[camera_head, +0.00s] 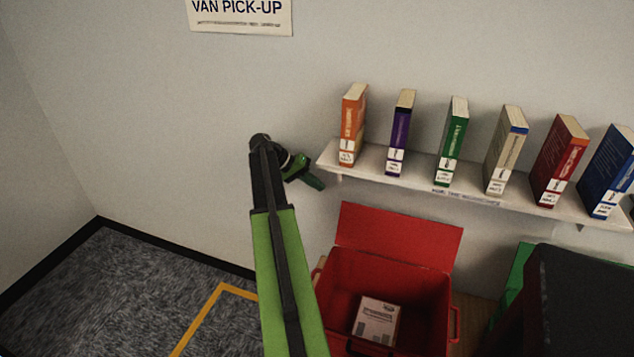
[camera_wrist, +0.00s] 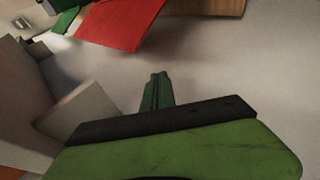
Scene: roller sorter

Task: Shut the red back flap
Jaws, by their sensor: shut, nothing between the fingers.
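A red crate (camera_head: 323,290) stands below the shelf in the head view. Its red back flap (camera_head: 398,236) stands up at the far side, leaning back toward the wall, so the crate is open there. A pale box (camera_head: 377,321) lies inside the crate. My gripper (camera_head: 314,183) is shut and empty, to the left of the flap and a little higher in the picture, near the shelf's left end. In the wrist view the shut fingers (camera_wrist: 157,90) point toward a pale surface, and a red panel (camera_wrist: 122,20), likely the flap, shows at the top.
A white shelf (camera_head: 395,174) with several upright books runs along the wall above the flap, close to my gripper. A dark and green container (camera_head: 580,300) stands right of the crate. The carpet (camera_head: 110,290) at left is clear, with a yellow line.

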